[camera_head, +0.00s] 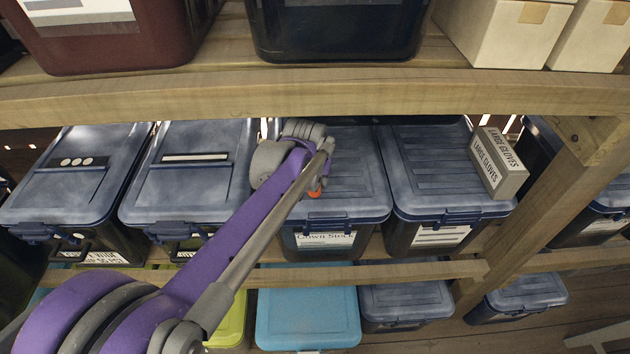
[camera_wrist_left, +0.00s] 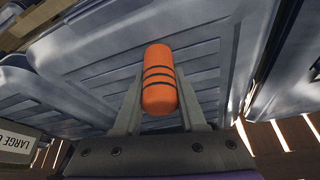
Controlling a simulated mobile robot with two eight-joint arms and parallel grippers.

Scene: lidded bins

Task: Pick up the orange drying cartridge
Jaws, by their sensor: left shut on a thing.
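The orange drying cartridge (camera_wrist_left: 159,85) is a short rounded cylinder with dark bands. In the left wrist view it sits between the fingers of my left gripper (camera_wrist_left: 160,100), which is shut on it. In the head view my left gripper (camera_head: 318,185) is over the grey-blue lid of the Gown Stock bin (camera_head: 350,185). Only a small orange bit of the cartridge (camera_head: 314,194) shows there; my arm hides the rest. I cannot tell whether the cartridge touches the lid. My right gripper is not in view.
A Large Gloves box (camera_head: 498,162) lies on the lidded bin (camera_head: 440,170) to the right. Other lidded bins (camera_head: 190,175) stand to the left. A wooden shelf beam (camera_head: 300,97) runs above, close over the lids. A blue-lidded bin (camera_head: 308,318) stands below.

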